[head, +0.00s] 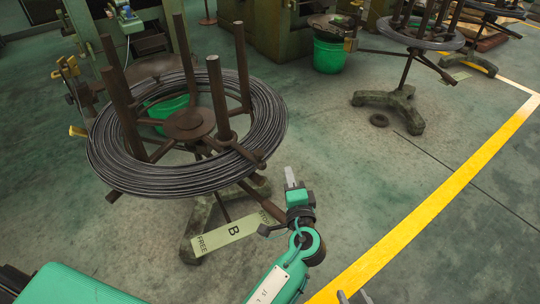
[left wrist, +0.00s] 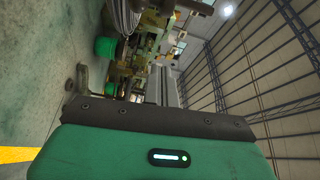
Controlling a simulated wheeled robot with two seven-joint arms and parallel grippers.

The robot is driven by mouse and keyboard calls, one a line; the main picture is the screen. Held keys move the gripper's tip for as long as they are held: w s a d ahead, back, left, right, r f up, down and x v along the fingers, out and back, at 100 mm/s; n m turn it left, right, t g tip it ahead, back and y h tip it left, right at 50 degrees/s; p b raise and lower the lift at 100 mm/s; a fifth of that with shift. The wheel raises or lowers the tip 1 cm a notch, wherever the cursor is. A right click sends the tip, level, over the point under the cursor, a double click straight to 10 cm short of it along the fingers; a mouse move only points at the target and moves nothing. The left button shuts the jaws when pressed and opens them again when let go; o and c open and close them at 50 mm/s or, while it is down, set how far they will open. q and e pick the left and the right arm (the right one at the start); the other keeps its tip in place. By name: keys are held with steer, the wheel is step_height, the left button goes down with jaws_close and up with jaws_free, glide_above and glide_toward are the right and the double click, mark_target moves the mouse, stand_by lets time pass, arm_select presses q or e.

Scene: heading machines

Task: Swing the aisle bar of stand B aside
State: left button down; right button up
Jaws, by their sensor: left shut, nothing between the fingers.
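Stand B carries a coil of dark wire (head: 185,185) around several brown posts (head: 221,95). Below the coil, a pale plate (head: 225,235) reads FREE at its left end, B in the middle and STOP at its right end. A brown bar (head: 262,203) slants out from under the coil's right side toward the STOP end. Its outer end is close to my left wrist; contact cannot be told. My left gripper (head: 290,178) is shut and empty, right of the coil. Grey tips, apparently my right gripper (head: 352,297), barely show at the bottom edge.
A green bucket (head: 328,55) stands near the machines. A yellow floor line (head: 430,207) runs along the right; the floor around it is clear.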

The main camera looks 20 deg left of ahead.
arm_select(q)
steer(key=shift+w+a, duration=0.1)
steer(key=w+a, duration=0.6)
steer(key=a, duration=0.1)
stand_by(0.5)
steer(key=shift+s, duration=0.1)
